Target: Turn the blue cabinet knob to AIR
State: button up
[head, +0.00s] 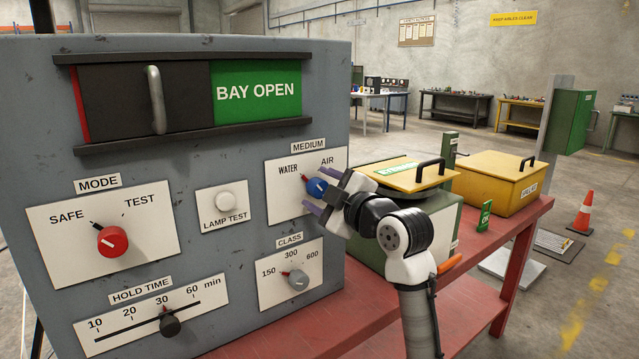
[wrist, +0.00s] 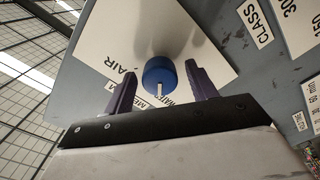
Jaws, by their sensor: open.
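The blue knob (head: 317,187) sits on a white plate under the MEDIUM label, on the front of the grey cabinet (head: 225,160). WATER is printed at its upper left and AIR at its upper right. Its pointer leans up and left, toward WATER. My gripper (head: 328,194) is open in front of the knob, with purple fingers. In the wrist view the blue knob (wrist: 160,71) lies between the two spread fingers of my gripper (wrist: 160,74), with a gap on each side. A pale mark shows on the knob's edge.
A red MODE knob (head: 112,241), a grey CLASS knob (head: 298,281), a LAMP TEST button (head: 225,202) and a HOLD TIME slider (head: 170,324) share the panel. The BAY OPEN sliding door (head: 145,100) is above. Lidded boxes stand on the red bench (head: 525,225) at right.

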jog(key=shift+w+a, duration=0.25)
jog(key=shift+w, duration=0.05)
jog(key=shift+c, duration=0.5)
jog(key=c, duration=0.9)
